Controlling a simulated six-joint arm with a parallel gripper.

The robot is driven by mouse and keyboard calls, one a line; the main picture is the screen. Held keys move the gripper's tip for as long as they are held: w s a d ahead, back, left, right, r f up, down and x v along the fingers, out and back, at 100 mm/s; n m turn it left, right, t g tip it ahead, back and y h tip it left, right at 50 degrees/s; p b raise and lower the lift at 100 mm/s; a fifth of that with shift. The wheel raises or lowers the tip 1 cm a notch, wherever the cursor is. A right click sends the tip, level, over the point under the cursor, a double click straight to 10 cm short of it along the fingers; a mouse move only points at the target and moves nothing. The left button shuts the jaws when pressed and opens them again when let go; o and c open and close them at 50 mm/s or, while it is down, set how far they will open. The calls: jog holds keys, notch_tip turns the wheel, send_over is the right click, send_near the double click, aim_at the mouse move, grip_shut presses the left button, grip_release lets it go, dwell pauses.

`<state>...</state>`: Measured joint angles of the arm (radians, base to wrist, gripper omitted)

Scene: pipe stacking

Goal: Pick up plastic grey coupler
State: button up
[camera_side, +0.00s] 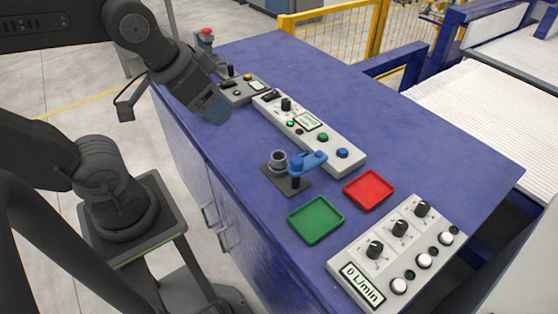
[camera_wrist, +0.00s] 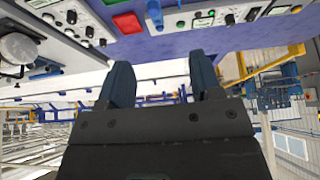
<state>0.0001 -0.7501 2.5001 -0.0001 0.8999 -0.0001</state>
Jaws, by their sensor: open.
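A grey ring-shaped coupler (camera_side: 278,161) stands on a small dark plate (camera_side: 288,183) on the blue table in the side view. A blue part (camera_side: 308,162) on a dark post is right beside it on the same plate. My gripper (camera_side: 214,110) is above the table's left edge, up and to the left of the coupler and well apart from it. In the wrist view my gripper (camera_wrist: 162,76) shows two blue fingers spread apart with nothing between them. I cannot clearly make out the coupler in the wrist view.
A green tray (camera_side: 316,219) and a red tray (camera_side: 369,189) lie near the plate. A long control box (camera_side: 310,132) lies behind it, and a box with knobs (camera_side: 395,250) stands at the front right. The table's far right (camera_side: 430,150) is clear.

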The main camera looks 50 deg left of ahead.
jog(key=shift+o, duration=1.2)
jog(key=n+g, duration=0.6)
jog(key=n, duration=0.9)
send_over(278, 155)
jog(key=f, duration=2.1)
jog(key=shift+w, duration=0.2)
jog(key=shift+s+f, duration=0.2)
jog(key=shift+f, duration=2.6)
jog(key=c, duration=1)
